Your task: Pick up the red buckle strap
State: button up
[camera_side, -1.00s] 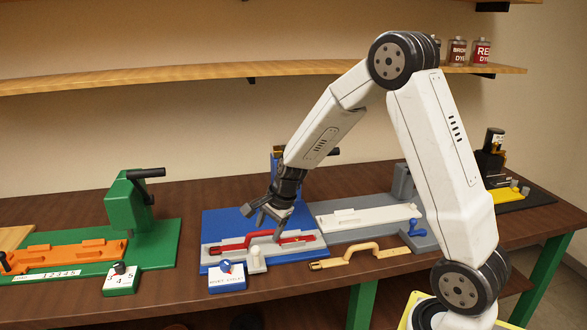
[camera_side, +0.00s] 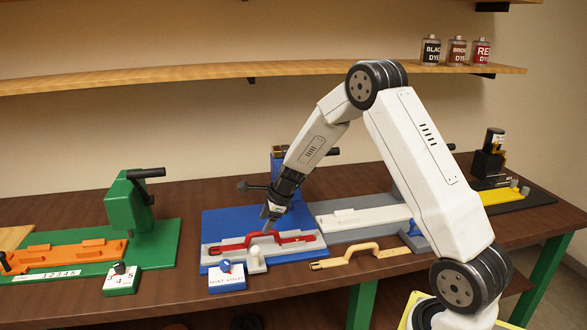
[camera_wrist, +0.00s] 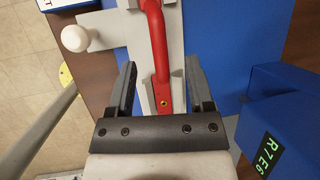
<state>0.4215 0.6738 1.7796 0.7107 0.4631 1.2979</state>
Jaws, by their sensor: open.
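The red buckle strap (camera_side: 240,245) lies in a light grey fixture (camera_side: 232,252) on the blue base plate (camera_side: 215,220). Its middle bows up into a raised handle shape. In the wrist view the strap (camera_wrist: 158,45) runs from the top edge down between my fingers. My gripper (camera_side: 268,222) is over the strap's right part in the side view, pointing down. In the wrist view my gripper (camera_wrist: 160,90) is open, with one finger on each side of the strap and grey fixture. I cannot tell how far the fingertips are above the strap.
A white knob (camera_side: 255,252) stands at the fixture's front, and a blue-knobbed box (camera_side: 226,275) is before it. A tan strap (camera_side: 345,255) lies to the right. A green press (camera_side: 130,205) stands left. In the wrist view, a blue block with a display (camera_wrist: 265,145) is close at right.

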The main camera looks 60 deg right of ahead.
aim_at(260, 233)
jog(key=shift+w+f, duration=0.1)
jog(key=shift+f, duration=0.2)
jog(key=shift+x, duration=2.45)
jog(key=shift+c, duration=0.2)
grip_shut()
